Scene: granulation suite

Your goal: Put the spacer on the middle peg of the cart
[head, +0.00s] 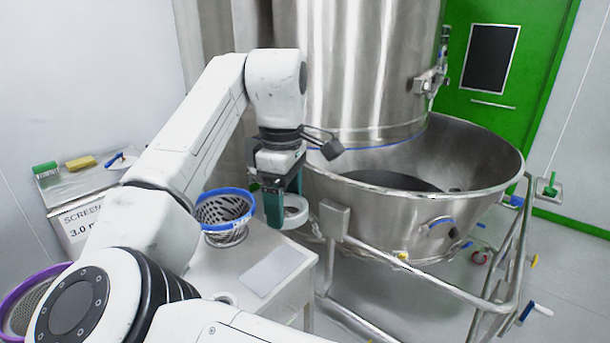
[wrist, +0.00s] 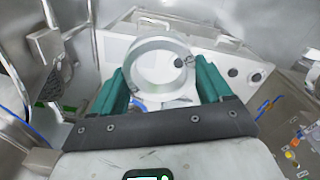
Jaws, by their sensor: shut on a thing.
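The spacer is a pale grey-white ring (head: 303,213); it also shows in the wrist view (wrist: 134,72), held between the two teal fingers. My gripper (head: 279,207) is shut on it, and the fingers flank the ring in the wrist view (wrist: 160,76). The ring is held in the air beside the large steel bowl, near the right edge of the white table. The wheeled tubular steel cart (head: 400,270) carries the bowl. I cannot clearly make out its middle peg. A small dark round knob (wrist: 179,62) shows through the ring's opening in the wrist view.
The steel bowl (head: 420,208) stands close to the right of my gripper. A blue-rimmed perforated basket (head: 224,208) and a flat grey plate (head: 272,270) are on the white table (head: 205,265). Brushes (head: 45,168) lie on a box at left.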

